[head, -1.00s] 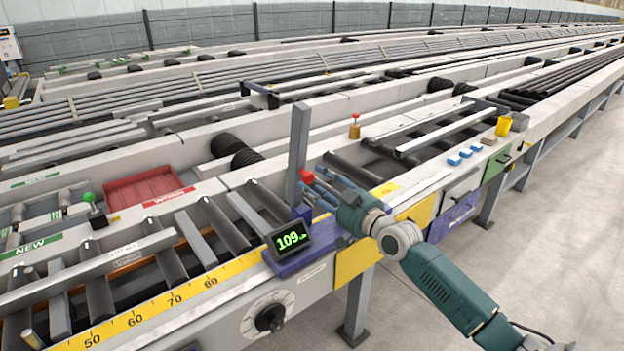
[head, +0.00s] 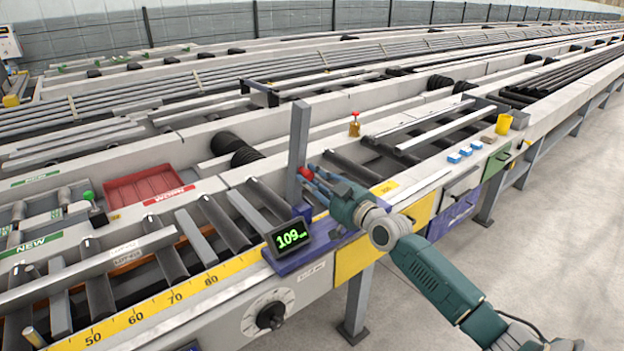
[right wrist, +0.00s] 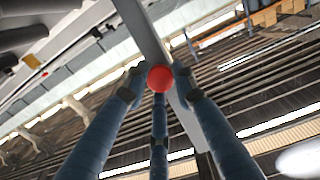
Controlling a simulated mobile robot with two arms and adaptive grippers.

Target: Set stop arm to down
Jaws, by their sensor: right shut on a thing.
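The stop arm (head: 298,143) is a grey flat bar that stands upright over the runout table, behind the purple block with the green-lit display (head: 291,238). Its red knob (head: 306,173) sits on the bar's right side, partly hidden by blue fingers. My right gripper (head: 312,178) is shut on the red knob. In the right wrist view the red knob (right wrist: 160,78) lies between the blue fingers, with the grey bar (right wrist: 150,40) running behind it. My left gripper is not in view.
A yellow scale (head: 160,304) runs along the table's front edge, with a dial (head: 269,316) below. A red bin (head: 145,187) lies at the left. Blue blocks (head: 460,154) and a yellow cup (head: 503,125) stand at the right. The floor at right is clear.

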